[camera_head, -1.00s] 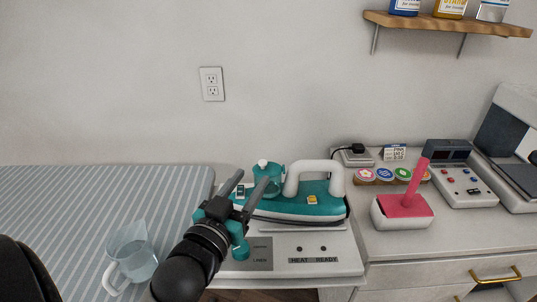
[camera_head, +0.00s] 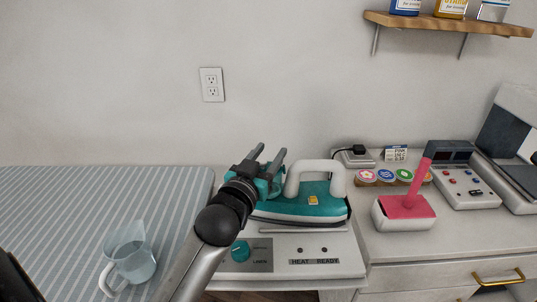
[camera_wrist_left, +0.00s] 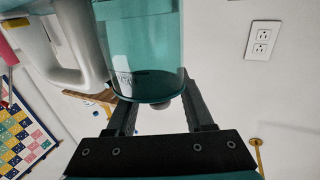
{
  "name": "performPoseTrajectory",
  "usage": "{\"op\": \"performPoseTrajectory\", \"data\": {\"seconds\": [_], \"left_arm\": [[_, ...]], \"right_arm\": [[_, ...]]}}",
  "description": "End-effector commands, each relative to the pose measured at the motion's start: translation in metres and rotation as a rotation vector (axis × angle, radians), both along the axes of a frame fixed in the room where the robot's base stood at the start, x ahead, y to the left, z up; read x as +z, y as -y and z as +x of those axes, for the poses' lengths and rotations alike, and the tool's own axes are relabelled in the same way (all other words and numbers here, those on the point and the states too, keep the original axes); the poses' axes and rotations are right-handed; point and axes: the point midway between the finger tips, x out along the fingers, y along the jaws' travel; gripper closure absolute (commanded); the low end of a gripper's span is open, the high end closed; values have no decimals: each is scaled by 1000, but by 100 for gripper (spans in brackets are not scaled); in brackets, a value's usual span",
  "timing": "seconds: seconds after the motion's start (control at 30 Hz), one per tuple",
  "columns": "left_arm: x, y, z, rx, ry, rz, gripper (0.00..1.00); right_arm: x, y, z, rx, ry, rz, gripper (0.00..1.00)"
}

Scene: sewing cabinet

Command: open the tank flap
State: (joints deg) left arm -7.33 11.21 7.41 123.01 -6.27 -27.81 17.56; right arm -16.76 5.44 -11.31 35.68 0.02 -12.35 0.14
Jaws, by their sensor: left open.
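The teal iron (camera_head: 318,207) with a white handle rests on the white ironing station. Its translucent teal tank (camera_wrist_left: 140,40) fills the upper middle of the left wrist view, inverted there. The tank's dark round lid (camera_wrist_left: 152,88) has a small grey knob (camera_wrist_left: 165,103) and looks closed. My left gripper (camera_head: 268,155) is open at the tank, which it mostly hides in the head view. In the left wrist view, its fingers (camera_wrist_left: 160,110) stand either side of the knob, with no clear contact. My right gripper is out of view.
The iron's handle (camera_wrist_left: 85,50) is close to the left gripper. A clear jug (camera_head: 131,258) stands on the striped board (camera_head: 60,215) at left. A pink-handled tool (camera_head: 405,208) and a control box (camera_head: 466,188) stand at right. A shelf (camera_head: 450,23) hangs above.

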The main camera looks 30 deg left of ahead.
Motion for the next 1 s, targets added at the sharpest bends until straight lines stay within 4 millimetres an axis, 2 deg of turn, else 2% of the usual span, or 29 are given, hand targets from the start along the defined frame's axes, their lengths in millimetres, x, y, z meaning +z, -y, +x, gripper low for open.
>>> {"op": "performPoseTrajectory", "data": {"seconds": [0.17,0.63,1.0], "left_arm": [[0,0,0,0,0,0,48],[0,0,0,0,0,0,99],[0,0,0,0,0,1,100]], "right_arm": [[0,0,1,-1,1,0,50],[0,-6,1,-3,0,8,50],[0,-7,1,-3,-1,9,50]]}}
